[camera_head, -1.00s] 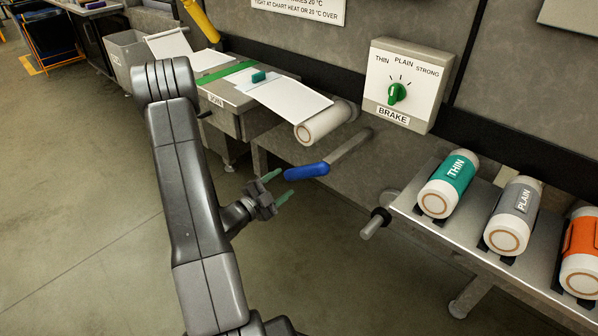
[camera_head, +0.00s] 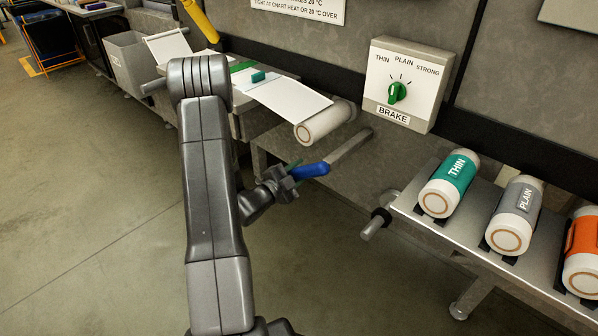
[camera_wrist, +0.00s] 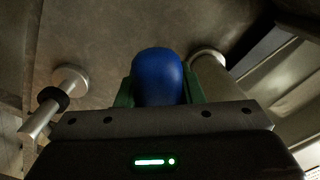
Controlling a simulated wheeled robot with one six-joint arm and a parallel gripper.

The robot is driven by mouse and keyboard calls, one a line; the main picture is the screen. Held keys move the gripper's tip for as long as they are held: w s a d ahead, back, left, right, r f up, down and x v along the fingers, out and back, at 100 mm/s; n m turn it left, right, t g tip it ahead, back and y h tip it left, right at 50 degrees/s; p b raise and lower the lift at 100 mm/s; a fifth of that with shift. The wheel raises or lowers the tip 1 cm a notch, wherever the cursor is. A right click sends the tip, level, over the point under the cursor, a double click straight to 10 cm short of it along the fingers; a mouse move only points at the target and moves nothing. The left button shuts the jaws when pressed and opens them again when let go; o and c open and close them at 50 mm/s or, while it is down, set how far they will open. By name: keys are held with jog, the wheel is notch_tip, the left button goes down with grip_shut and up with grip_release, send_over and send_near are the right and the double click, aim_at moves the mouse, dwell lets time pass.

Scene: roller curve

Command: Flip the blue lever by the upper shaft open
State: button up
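The blue lever handle (camera_head: 312,170) sits on a grey metal arm (camera_head: 350,147) that slants up and right to the machine's face, beside the paper roll. My gripper (camera_head: 296,172) is at the handle's free left end, with its fingers on either side of it. In the wrist view the rounded blue end (camera_wrist: 158,78) lies between the two green fingers (camera_wrist: 160,92), almost filling the space. Whether the fingers press on it or stand slightly apart is not clear. Part of the handle's end is hidden by my gripper in the head view.
A paper roll (camera_head: 325,123) is just above the lever. The brake box with a green knob (camera_head: 397,92) is on the wall. A shelf (camera_head: 425,208) with teal, grey and orange rollers stands right. A short grey peg (camera_head: 373,227) sticks out below. Floor at left is clear.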

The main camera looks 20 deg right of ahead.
grip_shut()
jog(key=shift+s+d+f+n+b, duration=0.2)
jog(key=shift+s+f+n+b, duration=0.4)
jog(key=shift+n, duration=0.15)
jog(key=shift+s+d+f+n+b, duration=0.2)
jog(key=shift+s+f+n+b, duration=0.35)
jog(key=shift+n, duration=0.2)
jog(key=o, duration=0.6)
grip_release()
jog(key=shift+o, duration=0.2)
jog(key=p+v, duration=0.1)
jog(key=v, duration=1.2)
jog(key=shift+a, duration=0.35)
